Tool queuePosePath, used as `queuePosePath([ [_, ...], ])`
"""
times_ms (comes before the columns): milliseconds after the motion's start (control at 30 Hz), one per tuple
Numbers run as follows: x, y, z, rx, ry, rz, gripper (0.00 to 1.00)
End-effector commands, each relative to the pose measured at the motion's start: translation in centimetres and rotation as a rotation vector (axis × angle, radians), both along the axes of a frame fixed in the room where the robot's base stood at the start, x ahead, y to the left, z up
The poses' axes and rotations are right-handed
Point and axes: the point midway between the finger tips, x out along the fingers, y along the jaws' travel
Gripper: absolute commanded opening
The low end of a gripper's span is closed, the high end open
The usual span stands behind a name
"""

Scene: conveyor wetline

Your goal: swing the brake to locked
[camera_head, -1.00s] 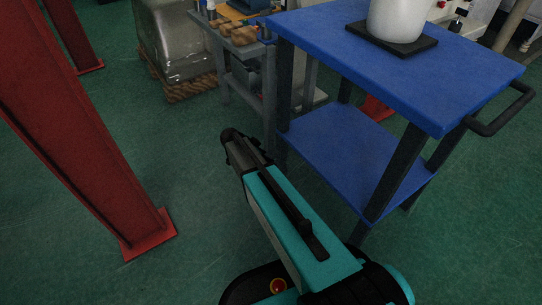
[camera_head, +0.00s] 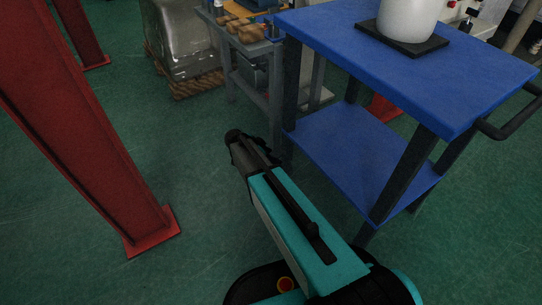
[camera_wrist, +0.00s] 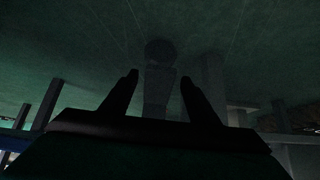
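I cannot make out a brake in either view. A blue two-shelf cart (camera_head: 345,155) with dark legs and a dark push handle (camera_head: 507,122) stands at the right in the head view. The feet of its legs are partly hidden or out of the picture. My gripper (camera_wrist: 160,79) shows in the dark wrist view with its two fingers apart and nothing visible between them. My teal arm reaches forward in the head view, left of the cart.
A white container (camera_head: 408,18) stands on a dark plate (camera_head: 403,42) on the cart's top. A red steel column (camera_head: 88,150) rises at the left. A grey workbench (camera_head: 247,80) and a wrapped pallet load (camera_head: 182,38) stand behind. Green floor (camera_head: 200,160) lies clear between column and cart.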

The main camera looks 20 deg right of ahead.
Motion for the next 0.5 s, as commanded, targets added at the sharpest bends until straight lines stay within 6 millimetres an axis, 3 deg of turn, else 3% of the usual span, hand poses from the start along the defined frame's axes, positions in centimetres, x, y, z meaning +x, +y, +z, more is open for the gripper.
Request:
queuePosePath([
  [267, -0.1, 0.4, 0.3, 0.002, 0.002, 0.002, 0.55],
  [500, -0.5, 1.7, 2.2, 0.002, 0.002, 0.002, 0.55],
])
